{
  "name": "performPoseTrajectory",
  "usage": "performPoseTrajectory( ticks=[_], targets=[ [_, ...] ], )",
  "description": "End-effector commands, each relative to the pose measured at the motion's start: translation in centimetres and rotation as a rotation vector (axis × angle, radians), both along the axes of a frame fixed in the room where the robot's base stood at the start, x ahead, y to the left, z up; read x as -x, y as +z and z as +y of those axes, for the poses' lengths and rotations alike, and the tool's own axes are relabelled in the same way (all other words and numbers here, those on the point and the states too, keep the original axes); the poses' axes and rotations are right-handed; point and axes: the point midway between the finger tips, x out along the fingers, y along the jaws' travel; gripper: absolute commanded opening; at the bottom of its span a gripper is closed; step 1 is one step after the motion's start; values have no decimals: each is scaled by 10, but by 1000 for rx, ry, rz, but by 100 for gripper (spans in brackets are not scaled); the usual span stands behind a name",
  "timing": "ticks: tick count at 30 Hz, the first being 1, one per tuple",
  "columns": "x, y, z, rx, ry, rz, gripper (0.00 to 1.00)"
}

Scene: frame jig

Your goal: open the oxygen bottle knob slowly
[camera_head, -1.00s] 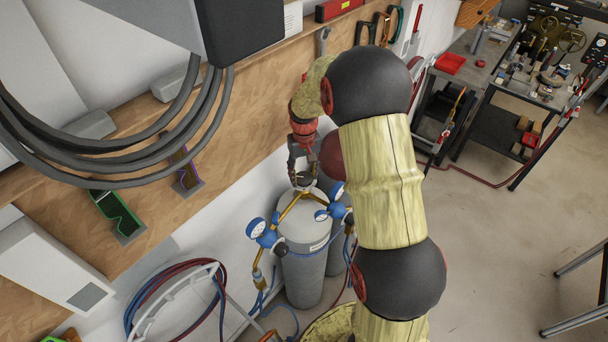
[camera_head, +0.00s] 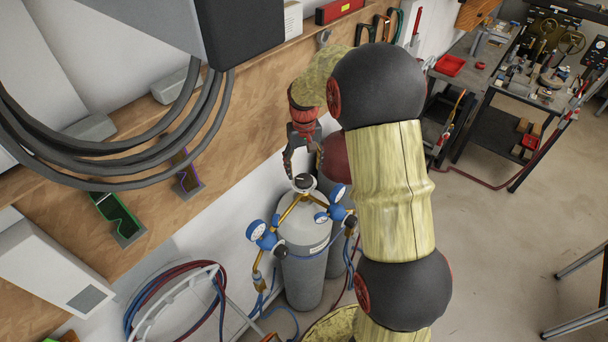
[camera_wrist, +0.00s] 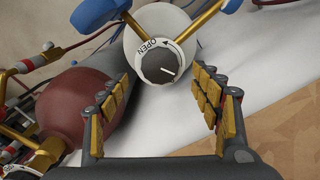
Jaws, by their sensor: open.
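The oxygen bottle (camera_head: 303,270) is a grey cylinder standing by the wall in the head view. Its knob (camera_head: 303,182) is a dark disc on top. In the wrist view the knob (camera_wrist: 160,63) is dark grey with a white pointer line, on a pale round face marked OPEN with an arrow. My gripper (camera_head: 302,168) is open above the bottle top. In the wrist view my gripper (camera_wrist: 165,100) has its fingers spread to either side below the knob, holding nothing. The knob appears beyond the fingertips, with no visible contact.
A second cylinder with a red top (camera_wrist: 88,98) stands close beside the bottle. Blue-capped gauges (camera_head: 262,235) and brass pipes (camera_head: 290,208) branch from the bottle top. Coiled hoses (camera_head: 165,290) hang at lower left. Thick grey cables (camera_head: 110,155) hang at upper left. Open floor lies to the right.

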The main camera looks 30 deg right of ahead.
Motion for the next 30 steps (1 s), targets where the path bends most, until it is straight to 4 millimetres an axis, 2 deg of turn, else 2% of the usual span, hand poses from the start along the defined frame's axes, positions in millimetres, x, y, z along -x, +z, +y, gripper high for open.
performPoseTrajectory(
  ticks=[1, 6, 12, 30],
  targets=[
    [-1, 13, 0, 1, 0, -6, 65],
    [0, 43, 0, 1, 0, -3, 65],
    [0, 65, 0, 0, 0, -1, 65],
    [0, 70, 0, 0, 0, 0, 65]
  ],
)
